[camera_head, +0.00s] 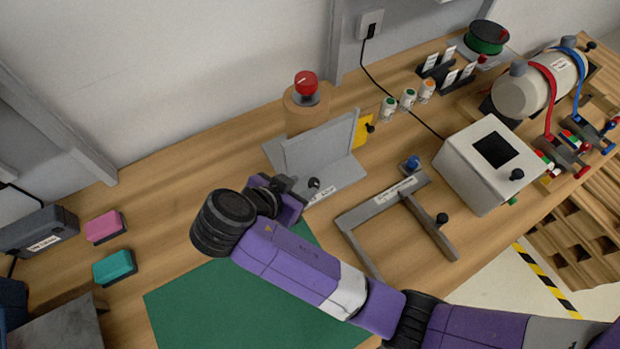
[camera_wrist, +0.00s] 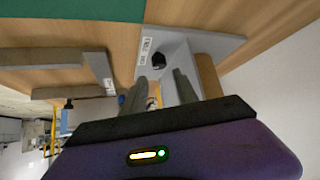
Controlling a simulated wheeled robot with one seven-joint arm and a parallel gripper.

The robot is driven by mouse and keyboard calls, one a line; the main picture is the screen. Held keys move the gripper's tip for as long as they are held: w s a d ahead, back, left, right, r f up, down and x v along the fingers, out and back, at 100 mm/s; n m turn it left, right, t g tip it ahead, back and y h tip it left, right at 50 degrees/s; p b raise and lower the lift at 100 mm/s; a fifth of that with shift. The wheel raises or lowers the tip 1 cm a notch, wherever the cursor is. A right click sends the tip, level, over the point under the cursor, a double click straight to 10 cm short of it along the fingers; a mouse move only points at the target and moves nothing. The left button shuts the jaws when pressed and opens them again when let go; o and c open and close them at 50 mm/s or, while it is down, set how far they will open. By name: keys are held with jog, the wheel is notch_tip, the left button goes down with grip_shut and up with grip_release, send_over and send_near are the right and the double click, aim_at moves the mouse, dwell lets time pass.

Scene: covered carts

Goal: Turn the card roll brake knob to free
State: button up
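A grey angled stand (camera_head: 322,152) with a label on its base stands at the back of the bench. A small black knob (camera_head: 314,183) sits on its base, beside the label. A brown card roll (camera_head: 304,118) with a red knob (camera_head: 306,83) on top stands behind the stand. I cannot read which knob the label names. My gripper (camera_head: 290,186) is just left of the black knob. In the wrist view my gripper (camera_wrist: 161,88) has its two grey fingers apart with nothing between them, and the black knob (camera_wrist: 158,60) shows beyond the tips, apart from them.
A green mat (camera_head: 200,305) lies under my arm. A grey frame (camera_head: 358,222) with blue and black knobs is to the right, then a white box (camera_head: 474,188). Pink (camera_head: 104,227) and teal (camera_head: 114,267) blocks lie left. A yellow piece (camera_head: 364,130) is at the stand's right edge.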

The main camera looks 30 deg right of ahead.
aim_at(314, 182)
jog(key=p+x, duration=0.1)
jog(key=x, duration=0.5)
jog(key=shift+d+f, duration=0.2)
jog(key=shift+f, duration=0.1)
jog(key=shift+c, duration=0.3)
grip_shut()
